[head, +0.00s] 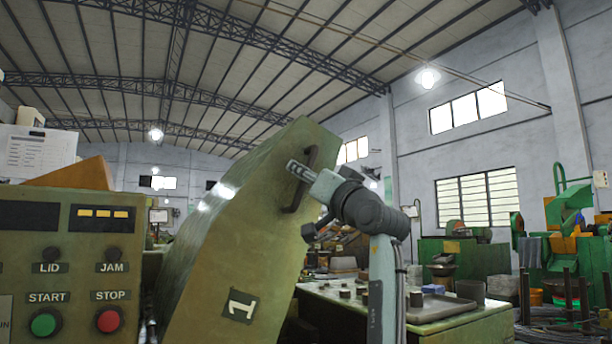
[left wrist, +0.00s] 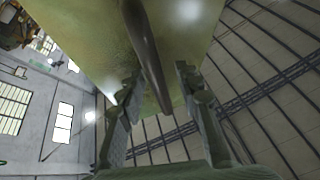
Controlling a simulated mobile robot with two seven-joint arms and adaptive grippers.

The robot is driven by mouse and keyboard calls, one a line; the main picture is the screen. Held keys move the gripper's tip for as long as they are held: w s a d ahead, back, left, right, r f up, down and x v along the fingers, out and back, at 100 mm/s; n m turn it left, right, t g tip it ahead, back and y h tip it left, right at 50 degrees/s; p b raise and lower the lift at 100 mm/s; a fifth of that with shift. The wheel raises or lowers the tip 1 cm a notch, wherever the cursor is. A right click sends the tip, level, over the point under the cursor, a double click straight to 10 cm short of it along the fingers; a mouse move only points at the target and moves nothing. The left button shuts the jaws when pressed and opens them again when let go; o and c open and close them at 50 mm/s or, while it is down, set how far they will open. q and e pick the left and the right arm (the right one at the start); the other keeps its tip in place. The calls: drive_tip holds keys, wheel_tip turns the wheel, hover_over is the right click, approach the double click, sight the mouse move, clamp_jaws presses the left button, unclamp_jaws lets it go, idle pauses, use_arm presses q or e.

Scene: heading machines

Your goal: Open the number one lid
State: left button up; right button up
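The green number one lid (head: 235,220) stands steeply raised in the middle of the head view, with its "1" plate (head: 240,306) turned sideways near the bottom. Its dark bar handle (head: 299,180) is on the upper right of its face; the handle also shows in the left wrist view (left wrist: 147,50). My left gripper (head: 300,172) is at the handle. In the left wrist view, its fingers (left wrist: 158,82) are apart, with the bar between them, nearer the left finger, and space on the right side. Contact is unclear. My right gripper is in neither view.
A control panel (head: 70,265) with LID, JAM, START and STOP controls stands at left, close beside the lid. A bench (head: 450,323) with a grey tray (head: 435,307) and small parts is behind my arm at right. Green machines (head: 450,250) stand farther back.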

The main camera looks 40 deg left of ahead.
use_arm(q)
drive_tip(key=shift+d, duration=0.1)
drive_tip(key=v, duration=1.2)
